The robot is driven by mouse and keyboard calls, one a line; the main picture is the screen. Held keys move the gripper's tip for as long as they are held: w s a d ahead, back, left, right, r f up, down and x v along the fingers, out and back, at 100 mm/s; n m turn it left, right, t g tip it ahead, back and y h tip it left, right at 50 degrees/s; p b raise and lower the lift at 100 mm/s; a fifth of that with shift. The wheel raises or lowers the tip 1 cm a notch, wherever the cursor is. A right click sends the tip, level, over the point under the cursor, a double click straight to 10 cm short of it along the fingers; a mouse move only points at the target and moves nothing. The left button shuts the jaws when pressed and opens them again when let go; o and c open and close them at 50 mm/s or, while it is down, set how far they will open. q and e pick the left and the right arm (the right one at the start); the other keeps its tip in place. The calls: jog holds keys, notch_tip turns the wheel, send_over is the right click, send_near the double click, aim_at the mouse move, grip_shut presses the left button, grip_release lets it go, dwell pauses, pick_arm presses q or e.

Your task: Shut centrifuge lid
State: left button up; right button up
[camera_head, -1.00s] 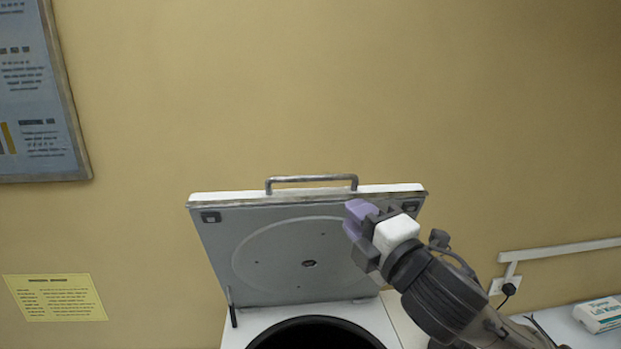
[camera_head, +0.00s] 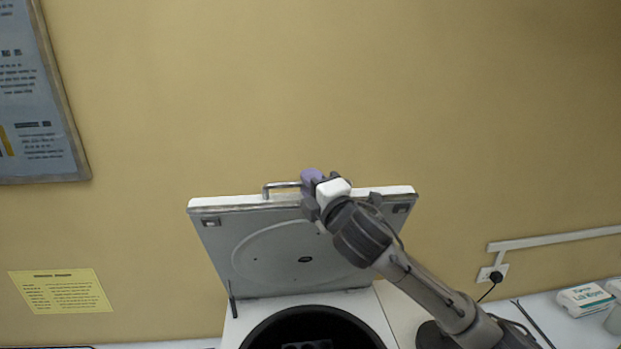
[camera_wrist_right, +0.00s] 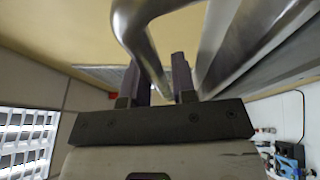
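The centrifuge lid (camera_head: 255,240) stands raised, its pale inner face toward me, above the centrifuge's dark round bowl (camera_head: 268,335). A metal bar handle (camera_head: 281,185) sits on the lid's top edge. My right gripper (camera_head: 312,180), with purple fingers, is at the right part of this handle and hides it there. In the right wrist view, the handle (camera_wrist_right: 140,35) runs down between the two separated fingers of the gripper (camera_wrist_right: 162,80). I cannot tell whether they press on it. My left gripper is not in view.
A wall is behind the lid, with a yellow notice (camera_head: 62,291) at left and a framed poster (camera_head: 35,110) above. At right are a socket with a black plug (camera_head: 496,277) and a white box (camera_head: 585,299) on the bench.

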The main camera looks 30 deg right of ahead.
jog(key=shift+w, duration=0.15)
grip_shut()
dwell(0.4)
